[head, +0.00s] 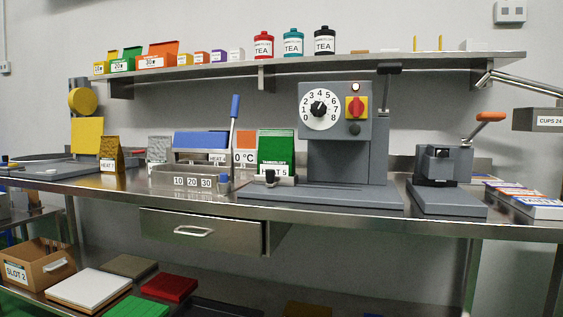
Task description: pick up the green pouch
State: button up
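The green pouch (276,148) stands upright on the steel workbench (120,184), near the middle of the head view. It carries white lettering and a white label near its bottom ending in "T 5". A small dark clamp-like part (270,178) stands in front of its lower left corner and hides part of the label. The pouch is just left of the grey dial machine (340,140) and right of the blue-topped heat sealer (201,140). My gripper is not in view.
A half-open drawer (200,229) juts out below the bench front. An orange-handled press (443,165) stands right of the dial machine. A gold pouch (111,153) stands at left. A wall shelf (210,68) with tea tins and small boxes runs above.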

aim_at(276, 147)
jog(key=i+j+z, duration=0.15)
jog(key=j+z, duration=0.25)
jog(key=i+j+z, duration=0.1)
jog(key=j+z, duration=0.15)
jog(key=z, duration=0.15)
